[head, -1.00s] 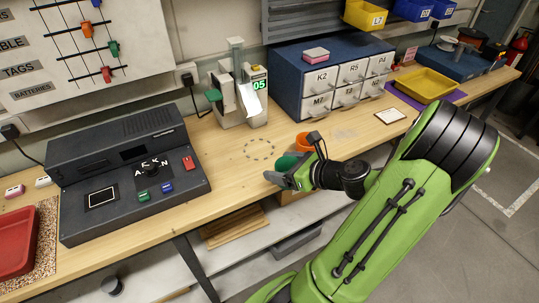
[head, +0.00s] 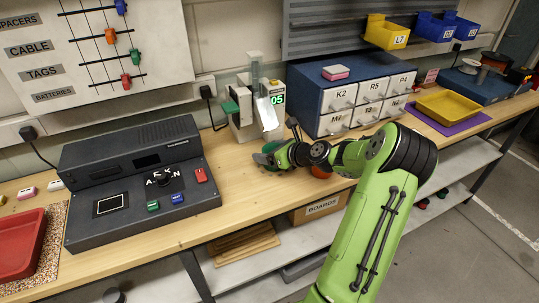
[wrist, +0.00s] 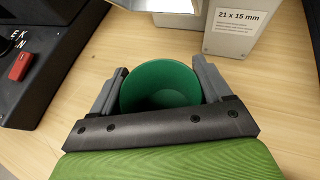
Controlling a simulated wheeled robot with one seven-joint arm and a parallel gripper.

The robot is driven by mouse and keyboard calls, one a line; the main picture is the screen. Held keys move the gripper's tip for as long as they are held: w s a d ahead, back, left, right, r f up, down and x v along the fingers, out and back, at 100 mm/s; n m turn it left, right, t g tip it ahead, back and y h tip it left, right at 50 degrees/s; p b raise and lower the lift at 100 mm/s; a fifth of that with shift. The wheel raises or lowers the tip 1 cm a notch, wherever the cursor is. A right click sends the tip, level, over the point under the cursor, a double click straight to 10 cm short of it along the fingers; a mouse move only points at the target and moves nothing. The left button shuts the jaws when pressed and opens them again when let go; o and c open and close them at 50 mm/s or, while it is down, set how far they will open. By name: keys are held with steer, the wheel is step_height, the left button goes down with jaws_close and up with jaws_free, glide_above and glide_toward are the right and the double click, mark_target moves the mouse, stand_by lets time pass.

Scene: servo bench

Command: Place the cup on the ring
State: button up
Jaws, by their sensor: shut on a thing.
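The green cup (wrist: 160,88) is between the two grey fingers of my gripper (wrist: 158,82) in the wrist view, with its open mouth facing the camera. My gripper is shut on it. In the head view my gripper (head: 264,158) is just in front of the label machine, and the cup (head: 271,146) shows only as a dark green patch behind the fingers. The dashed ring on the bench is not visible now; my gripper and the cup cover that area. I cannot tell whether the cup touches the bench.
The label machine (head: 243,113) with a green 05 display stands close behind the cup. A black console (head: 135,170) lies to the left. An orange pot (head: 321,172) is partly hidden by my arm. The blue drawer cabinet (head: 305,92) is at the back right.

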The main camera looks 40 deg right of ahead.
steer(key=shift+r, duration=0.1)
steer(key=o, duration=1)
